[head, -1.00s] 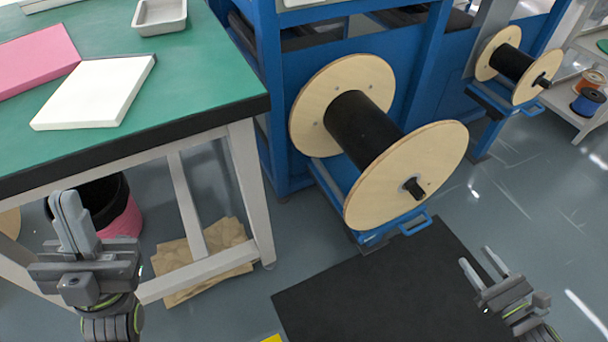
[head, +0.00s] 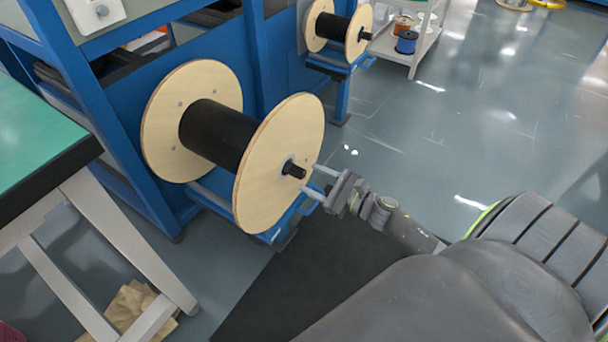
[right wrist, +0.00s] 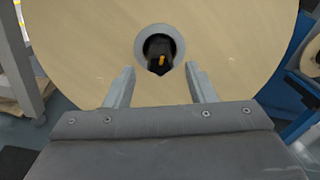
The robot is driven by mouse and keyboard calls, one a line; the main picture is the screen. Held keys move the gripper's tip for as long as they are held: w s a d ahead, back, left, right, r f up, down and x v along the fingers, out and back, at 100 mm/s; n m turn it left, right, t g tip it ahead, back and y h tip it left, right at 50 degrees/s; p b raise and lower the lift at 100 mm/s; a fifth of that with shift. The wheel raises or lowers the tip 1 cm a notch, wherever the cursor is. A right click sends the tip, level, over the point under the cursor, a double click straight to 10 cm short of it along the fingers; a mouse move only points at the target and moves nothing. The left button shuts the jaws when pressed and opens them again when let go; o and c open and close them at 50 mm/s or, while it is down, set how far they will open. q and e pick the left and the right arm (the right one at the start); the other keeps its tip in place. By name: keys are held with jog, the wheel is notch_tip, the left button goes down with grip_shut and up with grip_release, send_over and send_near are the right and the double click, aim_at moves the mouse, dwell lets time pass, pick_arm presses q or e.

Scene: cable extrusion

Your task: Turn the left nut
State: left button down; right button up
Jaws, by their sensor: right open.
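The left nut is a dark piece (head: 294,170) on the spindle at the centre of the near spool's outer wooden disc (head: 262,190). In the right wrist view the nut (right wrist: 158,50) has an orange mark and sits in a grey ring, a little above the middle between my fingertips. My right gripper (head: 314,180) is open and empty, pointing at the disc. Its two fingertips (right wrist: 159,70) are close to the nut's outer end, one on each side in the picture; I cannot tell whether they overlap it. My left gripper is not in view.
A second, smaller spool (head: 337,30) stands behind on the blue frame (head: 265,60). A green table (head: 30,140) is at the left. A white shelf (head: 425,40) holds small reels. Open grey floor lies at the right; a black mat (head: 290,285) lies below the spool.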

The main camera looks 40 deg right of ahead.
aim_at(304, 175)
jog(key=shift+x, duration=1.75)
jog(key=c, duration=1)
jog(key=shift+o, duration=0.2)
